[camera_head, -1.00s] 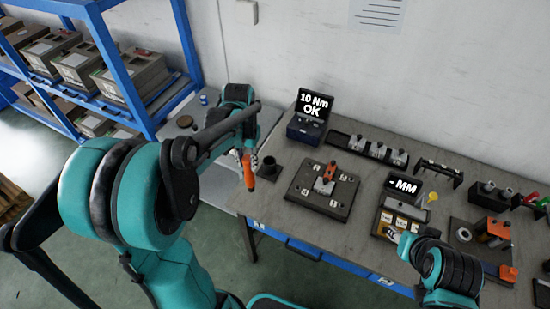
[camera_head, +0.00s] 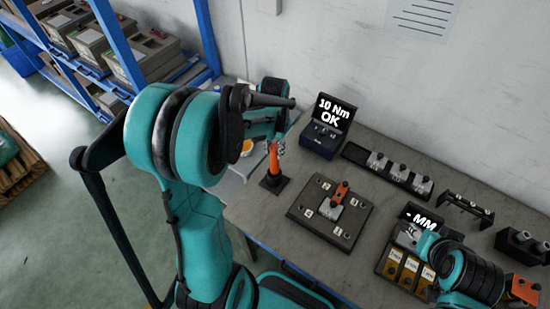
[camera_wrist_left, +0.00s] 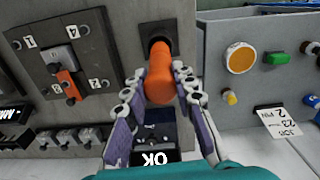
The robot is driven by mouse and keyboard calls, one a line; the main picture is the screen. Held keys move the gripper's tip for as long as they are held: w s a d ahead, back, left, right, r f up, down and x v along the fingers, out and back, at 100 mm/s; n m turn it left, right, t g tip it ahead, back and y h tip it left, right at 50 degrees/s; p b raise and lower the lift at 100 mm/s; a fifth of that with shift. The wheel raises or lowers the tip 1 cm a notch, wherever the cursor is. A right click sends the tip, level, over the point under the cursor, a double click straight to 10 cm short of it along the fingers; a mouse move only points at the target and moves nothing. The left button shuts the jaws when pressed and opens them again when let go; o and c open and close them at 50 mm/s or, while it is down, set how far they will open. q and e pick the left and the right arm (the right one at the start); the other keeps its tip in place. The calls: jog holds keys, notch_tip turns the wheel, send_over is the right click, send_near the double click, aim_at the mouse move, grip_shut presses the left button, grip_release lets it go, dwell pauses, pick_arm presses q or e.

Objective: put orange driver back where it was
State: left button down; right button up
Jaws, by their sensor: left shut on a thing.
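The orange driver (camera_head: 274,158) stands about upright, its lower end at the black holder (camera_head: 274,183) on the table's left part. In the left wrist view the driver (camera_wrist_left: 160,78) points into the dark holder (camera_wrist_left: 158,38); how deep it sits I cannot tell. My left gripper (camera_head: 276,147) is shut on the driver, and its fingers (camera_wrist_left: 158,90) lie on both sides of it in the wrist view. My right gripper (camera_head: 409,236) is at the bin with yellow compartments, small and partly hidden by its arm; its opening is unclear.
A numbered plate (camera_head: 308,222) with an orange-and-grey part lies right of the holder. Behind it stands a torque box (camera_head: 325,130) reading "10 Nm OK". A black rack (camera_head: 372,168) holds grey blocks. The yellow-compartment bin (camera_head: 392,284) is at the right front. Bare table lies before the plate.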

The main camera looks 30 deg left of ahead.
aim_at(274, 157)
pick_arm(q)
notch_tip(274, 157, down, 3)
jog(key=shift+f+b, duration=0.15)
jog(key=shift+b, duration=0.25)
jog(key=shift+f, duration=0.2)
jog(key=shift+f, duration=0.15)
jog(key=c, duration=1.3)
grip_release()
jog(key=shift+o, duration=0.2)
